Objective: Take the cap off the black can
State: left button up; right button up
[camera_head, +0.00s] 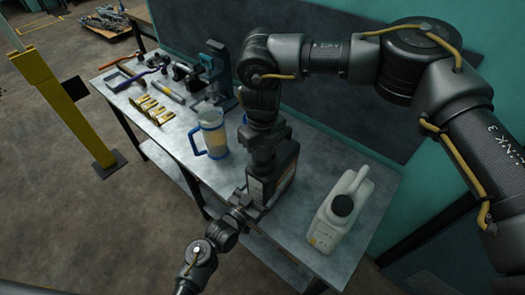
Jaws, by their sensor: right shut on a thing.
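The black can (286,172) stands upright on the grey metal workbench, its dark side and a small label showing. My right gripper (262,166) comes down from above onto the top of the can and is shut on its cap, which the gripper hides. My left gripper (250,207) is low at the can's near left side, by the bench's front edge. Its fingers are too small and dark to tell whether they are open or shut, or whether they touch the can.
A white jug with a black cap (341,208) stands right of the can. A clear measuring jug with blue trim (212,133) stands left of it.

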aim_at(262, 154)
jog(key=n, duration=0.5)
jog(key=shift+r, duration=0.3)
dwell(0.4)
pick_arm(q)
jog(key=shift+f, duration=0.1)
pick_arm(e)
jog(key=shift+r, duration=0.8)
jog(key=shift+r, duration=2.05)
pick_arm(q)
jog(key=o, duration=1.8)
jog(key=shift+c, duration=0.2)
jog(key=shift+s, duration=0.1)
pick_arm(e)
jog(key=shift+f, duration=0.1)
